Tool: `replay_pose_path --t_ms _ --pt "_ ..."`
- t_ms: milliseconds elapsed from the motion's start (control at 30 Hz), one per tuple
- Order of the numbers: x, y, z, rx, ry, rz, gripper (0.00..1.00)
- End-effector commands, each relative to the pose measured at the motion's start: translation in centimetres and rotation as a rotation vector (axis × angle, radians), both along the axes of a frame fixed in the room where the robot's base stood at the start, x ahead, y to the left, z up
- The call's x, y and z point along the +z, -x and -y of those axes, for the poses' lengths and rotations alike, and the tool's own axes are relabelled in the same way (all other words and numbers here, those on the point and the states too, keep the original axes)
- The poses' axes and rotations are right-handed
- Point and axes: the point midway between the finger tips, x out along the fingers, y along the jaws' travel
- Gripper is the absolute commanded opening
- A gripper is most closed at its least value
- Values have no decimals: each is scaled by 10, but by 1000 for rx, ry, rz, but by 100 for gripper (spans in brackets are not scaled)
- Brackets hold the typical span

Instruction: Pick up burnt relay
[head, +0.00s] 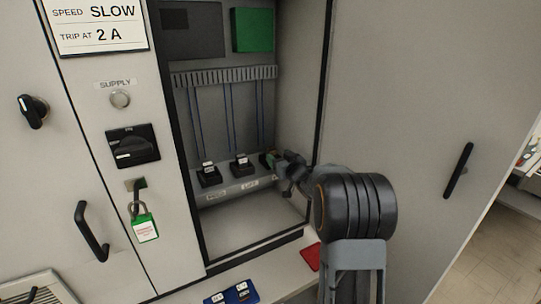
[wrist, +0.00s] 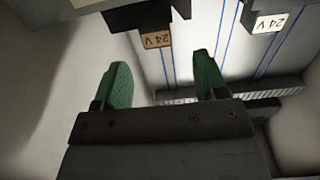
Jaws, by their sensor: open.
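In the wrist view, a dark relay (wrist: 145,18) with a browned, tan "24 V" label sits at the top; it looks like the burnt relay. Beside it is another relay (wrist: 268,22) with a whiter "24 V" label. My gripper (wrist: 163,75) has its two green fingertips spread with nothing between them. The tan-labelled relay is just beyond the gap, apart from the fingers. In the head view, my gripper (head: 271,160) is inside the cabinet at the right end of the relay row and hides the relay there. Two more relays (head: 208,176) (head: 242,167) stand to its left.
The cabinet's right wall (head: 300,110) is close to my gripper. A slotted wiring duct (head: 225,76) and blue wires are above the relays. Below the opening, a blue tray (head: 234,297) holds relays, with a red tray (head: 311,258) to its right.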

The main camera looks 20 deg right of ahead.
Motion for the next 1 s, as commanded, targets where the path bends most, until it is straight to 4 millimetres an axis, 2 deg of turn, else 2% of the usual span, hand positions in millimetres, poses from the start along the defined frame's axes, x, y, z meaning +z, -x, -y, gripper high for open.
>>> replay_pose_path --t_ms 300,433,667,1000 --pt "2 -40 -2 2 1 0 66" --pt "2 -47 -3 0 0 1 66" --pt "1 -48 -3 0 0 0 66" --pt "2 -48 -3 0 1 0 35"
